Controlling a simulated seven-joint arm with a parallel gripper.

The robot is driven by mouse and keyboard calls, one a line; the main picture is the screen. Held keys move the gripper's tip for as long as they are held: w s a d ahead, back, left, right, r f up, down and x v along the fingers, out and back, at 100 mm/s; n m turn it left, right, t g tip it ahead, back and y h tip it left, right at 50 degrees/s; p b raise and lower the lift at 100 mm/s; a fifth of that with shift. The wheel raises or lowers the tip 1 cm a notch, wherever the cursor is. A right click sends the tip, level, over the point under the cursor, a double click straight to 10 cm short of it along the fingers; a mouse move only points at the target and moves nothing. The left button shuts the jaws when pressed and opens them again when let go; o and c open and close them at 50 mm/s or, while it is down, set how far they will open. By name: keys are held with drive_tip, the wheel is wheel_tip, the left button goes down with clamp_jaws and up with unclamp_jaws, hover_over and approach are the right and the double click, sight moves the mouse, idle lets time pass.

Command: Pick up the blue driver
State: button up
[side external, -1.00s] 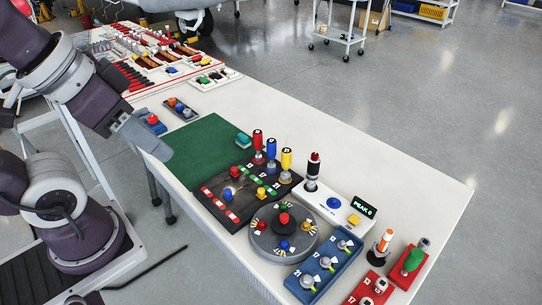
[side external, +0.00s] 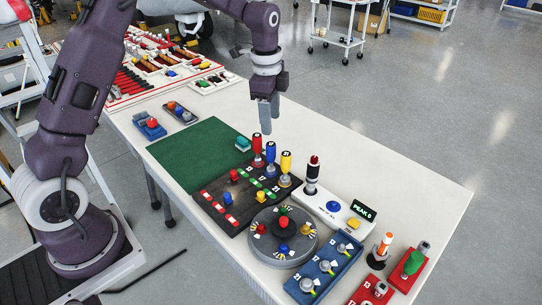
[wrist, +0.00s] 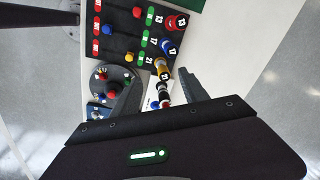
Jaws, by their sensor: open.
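The blue driver (side external: 270,153) stands upright at the back right edge of the black board, between the red driver (side external: 257,145) and the yellow driver (side external: 286,160). In the wrist view the blue driver (wrist: 170,47) shows from above, again between the red driver (wrist: 178,22) and the yellow driver (wrist: 160,66). My gripper (side external: 268,125) points down above the drivers, with its fingertips near the top of the red driver in the side picture. It is open and empty. In the wrist view part of a grey finger shows below and right of the yellow driver.
The black board (side external: 232,220) carries numbered red and green slots and small knobs. A white tester (side external: 325,210) with a black-handled tool stands close on the right. A grey dial (side external: 265,244) sits in front. The green mat (side external: 195,150) is mostly bare.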

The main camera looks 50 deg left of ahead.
sight(272, 157)
drive_tip(key=w+f+m, duration=0.1)
drive_tip(key=f, duration=0.2)
drive_tip(key=w+a+f+m, duration=0.1)
drive_tip(key=f, duration=0.2)
drive_tip(key=w+a+f+g, duration=0.1)
drive_tip(key=f, duration=0.2)
drive_tip(key=shift+w+f+m, duration=0.15)
drive_tip(key=shift+f+m, duration=0.2)
drive_tip(key=shift+m, duration=0.05)
drive_tip(key=f, duration=0.7)
drive_tip(key=shift+a, duration=0.4)
clamp_jaws()
